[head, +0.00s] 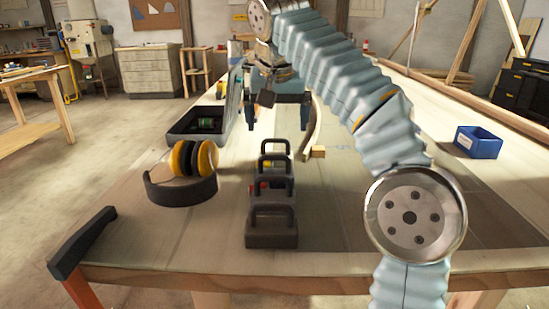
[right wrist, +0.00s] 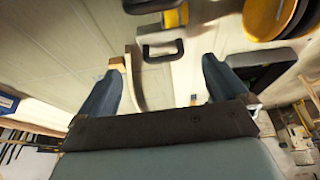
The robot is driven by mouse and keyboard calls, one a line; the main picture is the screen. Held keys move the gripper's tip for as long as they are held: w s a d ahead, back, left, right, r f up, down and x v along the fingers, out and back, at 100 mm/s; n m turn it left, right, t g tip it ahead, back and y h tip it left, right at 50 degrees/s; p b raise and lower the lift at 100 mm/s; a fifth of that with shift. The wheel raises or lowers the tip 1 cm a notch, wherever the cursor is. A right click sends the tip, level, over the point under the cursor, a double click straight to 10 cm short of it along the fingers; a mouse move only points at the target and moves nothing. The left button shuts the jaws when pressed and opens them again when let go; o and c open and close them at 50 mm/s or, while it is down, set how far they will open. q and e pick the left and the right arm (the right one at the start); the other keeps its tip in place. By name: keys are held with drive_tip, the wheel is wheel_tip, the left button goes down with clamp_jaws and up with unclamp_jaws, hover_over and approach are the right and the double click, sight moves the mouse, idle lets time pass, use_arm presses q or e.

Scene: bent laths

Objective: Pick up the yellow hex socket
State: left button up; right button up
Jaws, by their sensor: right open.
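A dark carrier (head: 271,240) with several upright handles stands on the table in the head view. Small yellow (head: 268,163) and red pieces show between its handles. The yellow piece may be the hex socket, but it is too small and covered to tell its shape. In the right wrist view a yellow part (right wrist: 176,16) shows at the top edge, beside a dark handle (right wrist: 162,50). My right gripper (head: 278,122) is beyond the carrier, fingers down. In the right wrist view the gripper (right wrist: 163,62) is open, with nothing between its fingers. My left gripper is not visible.
Yellow-and-black ear defenders (head: 193,158) and an open grey case (head: 183,138) lie left of the carrier. A curved lath (head: 313,125) and a small wood block (head: 318,152) are right of it. A blue bin (head: 479,142) stands further right. A black-handled tool (head: 82,242) is at the front left edge.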

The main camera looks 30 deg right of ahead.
sight(276, 152)
drive_tip(key=x, duration=1)
drive_tip(key=shift+a+f, duration=0.15)
drive_tip(key=shift+f, duration=0.15)
drive_tip(key=shift+c, duration=0.5)
drive_tip(key=c, duration=1.2)
drive_tip(key=shift+r, duration=0.1)
drive_tip(key=shift+c, duration=0.7)
